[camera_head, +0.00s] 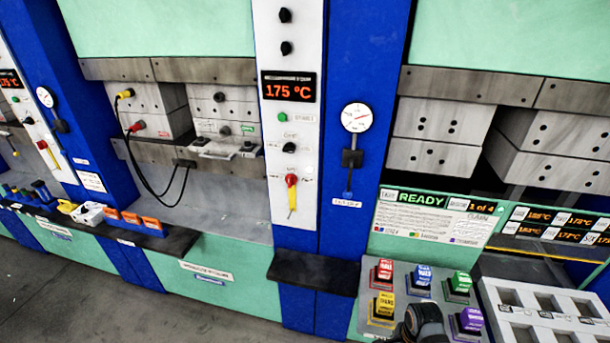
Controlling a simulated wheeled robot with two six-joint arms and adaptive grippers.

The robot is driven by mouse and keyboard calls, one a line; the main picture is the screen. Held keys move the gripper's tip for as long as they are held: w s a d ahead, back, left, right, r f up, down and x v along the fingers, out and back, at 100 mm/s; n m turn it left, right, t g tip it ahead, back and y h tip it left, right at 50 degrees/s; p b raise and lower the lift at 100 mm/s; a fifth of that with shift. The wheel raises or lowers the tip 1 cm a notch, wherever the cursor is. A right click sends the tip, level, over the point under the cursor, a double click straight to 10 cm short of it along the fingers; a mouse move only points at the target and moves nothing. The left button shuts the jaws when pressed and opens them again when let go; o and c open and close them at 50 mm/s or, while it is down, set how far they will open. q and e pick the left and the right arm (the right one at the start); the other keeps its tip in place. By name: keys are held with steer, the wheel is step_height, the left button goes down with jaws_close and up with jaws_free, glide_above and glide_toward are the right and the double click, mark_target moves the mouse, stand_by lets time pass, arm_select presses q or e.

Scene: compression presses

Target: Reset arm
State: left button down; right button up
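A dark rounded part of my arm, likely my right gripper (425,322), shows at the bottom edge, right of centre. It is in front of a grey panel (412,291) with coloured blocks. Its fingertips cannot be made out, so I cannot tell whether it is open or shut. It overlaps the area between the yellow block (384,306) and the purple block (468,321); I cannot tell if it touches either. My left gripper is not in view.
A white compartment tray (500,297) stands at the lower right. A press column (288,150) with a 175 °C display is in the middle, above a dark shelf (312,273). Presses stand on both sides. Grey floor (60,300) is clear at the lower left.

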steer(key=s+d+f+n+b, duration=0.15)
steer(key=s+f+n, duration=0.3)
steer(key=f, duration=0.75)
steer(key=s+f+n+b, duration=0.3)
steer(key=s+f, duration=0.3)
steer(key=f, duration=0.5)
arm_select(q)
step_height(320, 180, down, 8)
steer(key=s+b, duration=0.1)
steer(key=b, duration=0.2)
arm_select(e)
steer(key=s+f+n, duration=0.4)
steer(key=s+f, duration=0.3)
steer(key=s, duration=0.3)
steer(key=s+f+n+t, duration=0.1)
steer(key=s+f+n, duration=0.4)
steer(key=s+f, duration=0.2)
steer(key=s, duration=0.2)
steer(key=shift+s+d+h, duration=0.2)
steer(key=shift+s+h, duration=0.2)
